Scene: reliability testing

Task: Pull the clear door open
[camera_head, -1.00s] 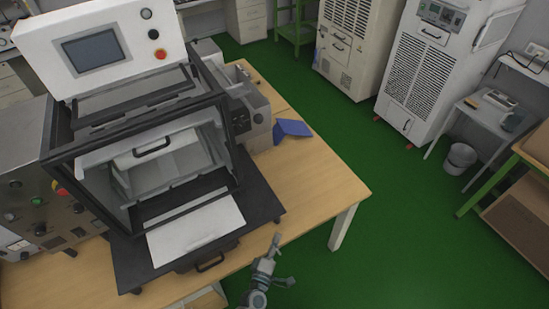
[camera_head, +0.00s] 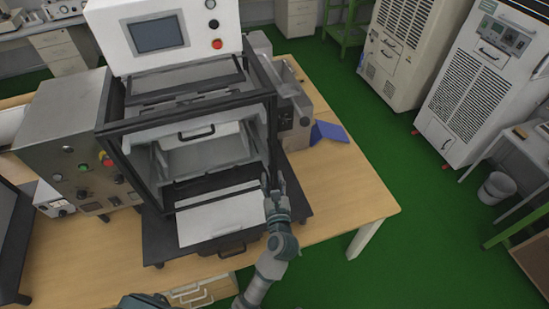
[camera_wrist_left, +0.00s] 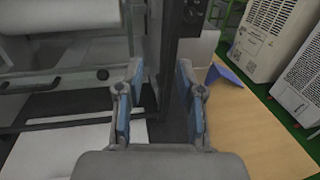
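The machine (camera_head: 150,75) stands on the wooden table with a black-framed front; its clear door (camera_head: 190,150) is hard to tell from the opening behind it. A dark handle (camera_head: 196,134) shows on a pale panel within the frame. My left gripper (camera_head: 272,182) is at the lower right corner of the black frame. In the left wrist view the gripper (camera_wrist_left: 160,78) is open, its two blue-grey fingers apart. The black upright post (camera_wrist_left: 168,60) appears between and beyond the fingers; I cannot tell whether they touch it. My right gripper is not in view.
A white plate (camera_head: 222,218) lies on the black base before the opening. A control box (camera_head: 75,155) stands left. A blue object (camera_head: 328,131) lies on the table (camera_head: 345,185) at right. White cabinets (camera_head: 470,95) stand beyond the green floor.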

